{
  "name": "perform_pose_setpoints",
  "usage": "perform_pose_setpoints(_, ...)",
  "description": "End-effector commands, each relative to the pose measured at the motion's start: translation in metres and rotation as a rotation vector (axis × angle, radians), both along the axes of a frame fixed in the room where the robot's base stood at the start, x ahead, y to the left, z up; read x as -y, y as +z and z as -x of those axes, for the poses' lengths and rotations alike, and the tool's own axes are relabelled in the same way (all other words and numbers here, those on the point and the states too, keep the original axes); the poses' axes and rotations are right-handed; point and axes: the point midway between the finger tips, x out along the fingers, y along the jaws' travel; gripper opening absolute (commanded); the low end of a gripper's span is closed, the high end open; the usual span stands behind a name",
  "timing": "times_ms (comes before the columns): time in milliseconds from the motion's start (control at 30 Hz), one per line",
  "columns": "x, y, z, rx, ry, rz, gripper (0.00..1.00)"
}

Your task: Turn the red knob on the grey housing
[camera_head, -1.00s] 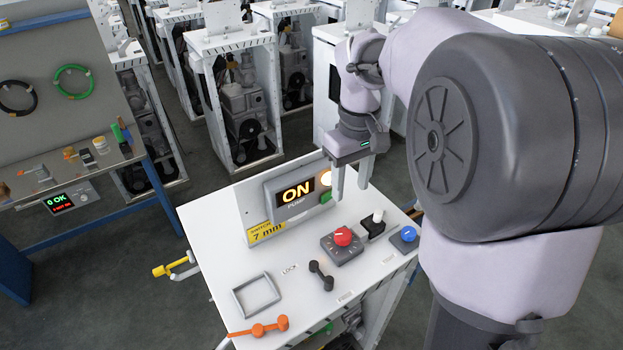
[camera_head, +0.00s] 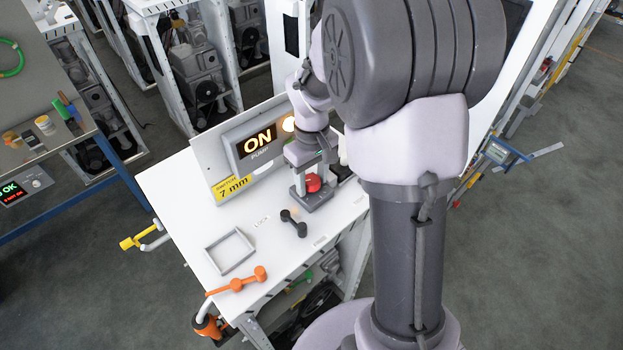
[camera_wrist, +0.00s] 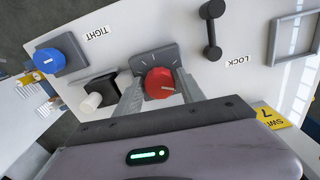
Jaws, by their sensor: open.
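The red knob (camera_head: 312,183) sits on its grey housing (camera_head: 316,199) on the white tabletop, below the right side of the ON panel. In the wrist view the red knob (camera_wrist: 160,83) is round with a pale pointer mark, and the grey housing (camera_wrist: 157,57) carries dial marks. My gripper (camera_head: 306,183) is over the housing, pointing down. In the wrist view my gripper (camera_wrist: 157,92) is open, with one finger on each side of the knob. I cannot tell whether the fingers touch it.
A black switch with a white tip (camera_wrist: 93,101) and a blue knob (camera_wrist: 48,60) stand beside the housing. A dark handle (camera_head: 294,223), a grey frame (camera_head: 230,251) and an orange lever (camera_head: 237,281) are on the tabletop. The ON panel (camera_head: 257,142) rises behind.

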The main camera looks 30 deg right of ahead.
Motion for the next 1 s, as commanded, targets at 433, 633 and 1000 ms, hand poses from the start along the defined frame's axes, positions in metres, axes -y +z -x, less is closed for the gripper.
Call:
perform_pose_setpoints(433,0.0001,-0.0008,-0.0003,0.001,-0.049,0.001,0.00)
perform_pose_setpoints(633,0.0002,-0.0024,-0.0005,0.002,-0.359,0.000,0.00)
perform_pose_setpoints(1000,0.0000,0.0005,0.0000,0.000,-0.456,0.000,0.00)
